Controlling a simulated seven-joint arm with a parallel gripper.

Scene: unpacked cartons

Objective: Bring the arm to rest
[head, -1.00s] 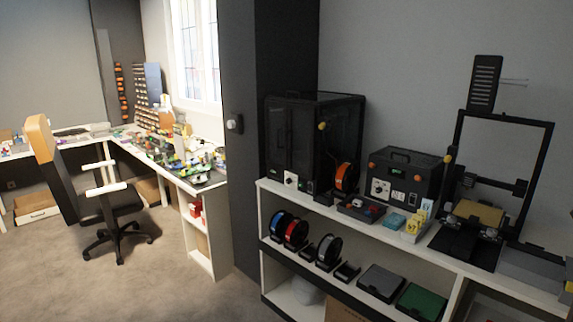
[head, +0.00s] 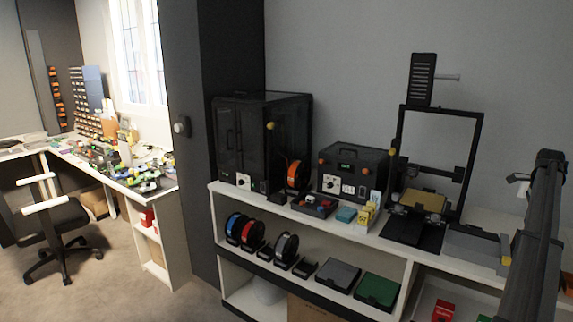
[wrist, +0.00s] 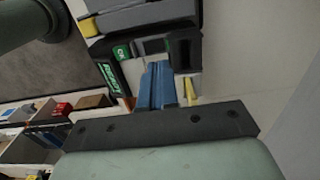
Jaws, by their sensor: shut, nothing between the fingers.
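The task names no object apart from my arm. A dark link of my arm (head: 535,240) stands at the right edge of the head view, in front of the shelf's right end. My gripper (wrist: 158,70) shows in the wrist view as a blue pair of fingers reaching out past a dark bolted bar. The fingers are together and hold nothing. Behind them is a black item with green labels (wrist: 108,72); I cannot tell the distance to it. The gripper itself is not in the head view.
A white shelf unit (head: 335,222) carries a black enclosed printer (head: 260,140), a black control box (head: 350,168) and an open-frame printer (head: 475,165). Spools and flat bins stand on its lower level. A dark pillar (head: 190,90), a cluttered desk and an office chair (head: 62,215) are left. Carpet is open between.

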